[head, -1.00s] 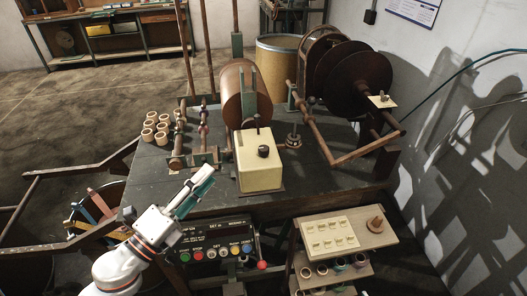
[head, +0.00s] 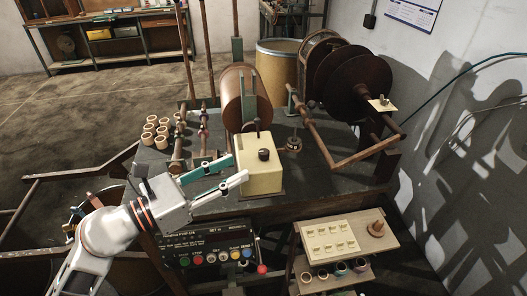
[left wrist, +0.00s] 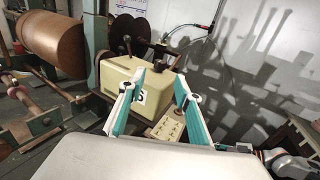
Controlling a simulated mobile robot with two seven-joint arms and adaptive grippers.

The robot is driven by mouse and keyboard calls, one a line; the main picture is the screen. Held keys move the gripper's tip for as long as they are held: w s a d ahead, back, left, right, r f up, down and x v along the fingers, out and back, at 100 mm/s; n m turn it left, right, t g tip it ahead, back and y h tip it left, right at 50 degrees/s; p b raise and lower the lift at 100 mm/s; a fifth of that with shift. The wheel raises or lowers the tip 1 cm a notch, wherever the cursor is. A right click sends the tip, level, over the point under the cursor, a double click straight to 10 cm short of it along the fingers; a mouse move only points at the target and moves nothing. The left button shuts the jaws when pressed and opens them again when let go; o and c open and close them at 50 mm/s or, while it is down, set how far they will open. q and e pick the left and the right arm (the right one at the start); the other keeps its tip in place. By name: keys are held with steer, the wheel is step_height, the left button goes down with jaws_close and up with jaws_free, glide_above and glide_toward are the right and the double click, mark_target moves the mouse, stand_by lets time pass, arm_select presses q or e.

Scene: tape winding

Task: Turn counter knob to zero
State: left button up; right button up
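The cream counter box (head: 261,176) stands on the bench, with a dark round knob (head: 264,155) on its top and a dark lever behind the knob. My left gripper (head: 240,166) is at the box's left side. Its two teal fingers are apart and empty, with the tips close to the box; contact cannot be told. In the left wrist view, the box (left wrist: 118,79) lies beyond the open fingers (left wrist: 160,77), and the dark knob (left wrist: 160,65) shows between them. My right gripper is outside the head view; part of my right arm (left wrist: 290,165) shows at lower right in the left wrist view.
A brown drum (head: 246,99) and dark discs (head: 352,78) stand behind the box. Wooden rings (head: 155,132) sit at the bench's left. A control panel (head: 212,247) with coloured buttons is in front, and a small shelf (head: 341,237) stands at the right.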

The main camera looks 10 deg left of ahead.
mark_target(259, 156)
arm_select(q)
steer(key=p+x, duration=0.1)
steer(key=x, duration=0.7)
steer(key=shift+w+d, duration=0.2)
steer(key=shift+w+d+p, duration=0.25)
steer(key=shift+d+p, duration=0.05)
arm_select(e)
steer(key=shift+s+d+f+g+h, duration=0.15)
steer(key=shift+s+d+f, duration=0.15)
steer(key=shift+d, duration=0.2)
steer(key=shift+s+d+f+g+h, duration=0.15)
steer(key=shift+s+d+f, duration=0.15)
steer(key=shift+d, duration=0.2)
arm_select(q)
jaws_close()
